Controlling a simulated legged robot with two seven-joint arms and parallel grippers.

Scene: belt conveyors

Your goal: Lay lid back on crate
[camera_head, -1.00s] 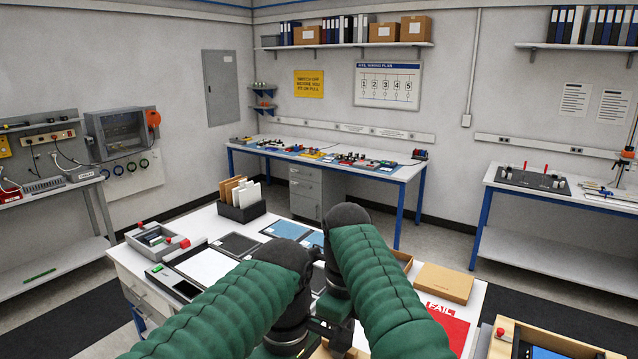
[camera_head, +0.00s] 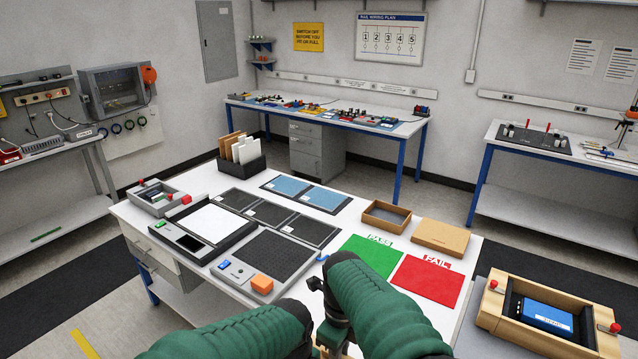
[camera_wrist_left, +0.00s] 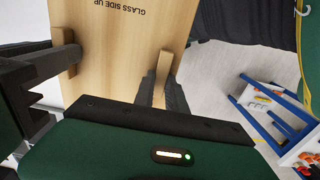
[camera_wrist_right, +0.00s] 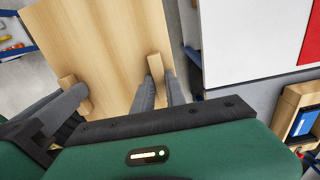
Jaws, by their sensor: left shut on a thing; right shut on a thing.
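The lid is a flat light-wood board. It fills much of the left wrist view (camera_wrist_left: 115,45), with "GLASS SIDE UP" upside down, and of the right wrist view (camera_wrist_right: 110,40). My left gripper (camera_wrist_left: 162,85) is shut on one wooden cleat of it, my right gripper (camera_wrist_right: 161,85) on another. In the head view both grippers and most of the lid are below the picture edge or behind my arms. The open wooden crate (camera_head: 492,308) stands at the lower right, with a blue-faced device (camera_head: 545,315) inside. The lid is apart from it.
A white bench (camera_head: 380,325) holds a green PASS mat (camera_head: 370,256), a red FAIL mat (camera_head: 428,280), a cardboard box (camera_head: 440,237), an open tray (camera_head: 386,214) and a dark test pad (camera_head: 262,258) with an orange block (camera_head: 262,284). Red knobs (camera_head: 493,284) flank the crate.

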